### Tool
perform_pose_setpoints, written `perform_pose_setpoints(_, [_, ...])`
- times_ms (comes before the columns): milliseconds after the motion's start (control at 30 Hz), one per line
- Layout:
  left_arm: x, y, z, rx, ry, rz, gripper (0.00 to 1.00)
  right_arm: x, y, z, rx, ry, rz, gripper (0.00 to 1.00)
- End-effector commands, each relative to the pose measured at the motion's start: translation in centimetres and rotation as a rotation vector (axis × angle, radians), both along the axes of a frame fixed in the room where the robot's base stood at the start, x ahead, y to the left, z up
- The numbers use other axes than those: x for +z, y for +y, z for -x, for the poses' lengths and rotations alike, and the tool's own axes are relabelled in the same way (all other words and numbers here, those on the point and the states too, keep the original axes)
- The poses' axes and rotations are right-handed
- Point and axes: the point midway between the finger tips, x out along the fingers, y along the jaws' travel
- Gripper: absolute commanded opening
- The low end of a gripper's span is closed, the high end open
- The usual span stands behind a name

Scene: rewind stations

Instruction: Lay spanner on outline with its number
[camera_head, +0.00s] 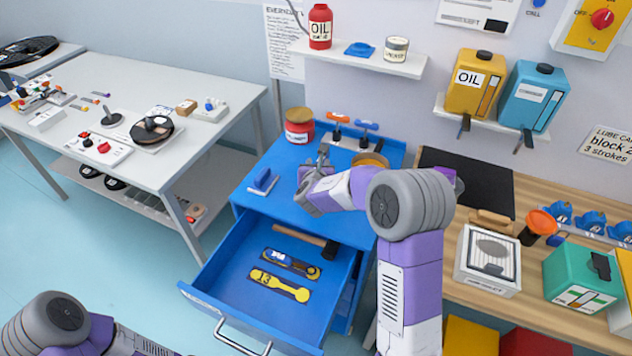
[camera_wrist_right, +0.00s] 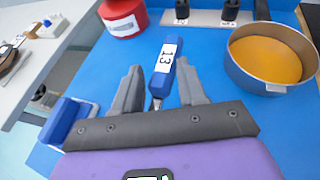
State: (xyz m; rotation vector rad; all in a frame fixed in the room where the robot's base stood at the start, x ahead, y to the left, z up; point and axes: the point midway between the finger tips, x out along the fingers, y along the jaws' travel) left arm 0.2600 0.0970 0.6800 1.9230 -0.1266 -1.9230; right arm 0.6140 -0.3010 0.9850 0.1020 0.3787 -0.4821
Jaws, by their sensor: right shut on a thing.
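The spanner has a blue handle (camera_wrist_right: 166,70) with a white label reading 13. My right gripper (camera_wrist_right: 158,92) is shut on it above the blue cabinet top, and the label stands out between the fingers. In the head view my right gripper (camera_head: 318,180) is over the cabinet top, behind the open drawer. In the drawer lies a yellow spanner outline (camera_head: 278,286) marked 13, with nothing on it. My left gripper is out of view.
The open blue drawer (camera_head: 205,300) also holds a hammer-like tool (camera_head: 305,242) at its back. On the cabinet top are a red tin (camera_head: 299,126), a blue block (camera_head: 262,181) and an orange-filled pan (camera_wrist_right: 265,55). The drawer's left and front floor is bare.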

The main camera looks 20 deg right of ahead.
Motion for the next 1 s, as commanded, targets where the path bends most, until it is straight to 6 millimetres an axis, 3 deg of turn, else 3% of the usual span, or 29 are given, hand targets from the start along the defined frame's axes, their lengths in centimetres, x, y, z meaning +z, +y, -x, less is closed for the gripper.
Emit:
perform_pose_setpoints(467, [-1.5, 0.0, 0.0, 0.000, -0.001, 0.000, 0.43, -5.5, 0.0, 0.0, 0.001, 0.001, 0.002, 0.08])
perform_pose_setpoints(867, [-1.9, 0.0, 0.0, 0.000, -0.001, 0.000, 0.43, -5.9, 0.0, 0.0, 0.001, -0.003, 0.001, 0.07])
perform_pose_setpoints(900, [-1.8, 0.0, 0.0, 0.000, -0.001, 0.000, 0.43, -5.9, 0.0, 0.0, 0.000, -0.002, 0.001, 0.46])
perform_pose_setpoints(1000, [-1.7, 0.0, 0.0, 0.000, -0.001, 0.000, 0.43, -5.8, 0.0, 0.0, 0.000, -0.002, 0.001, 0.61])
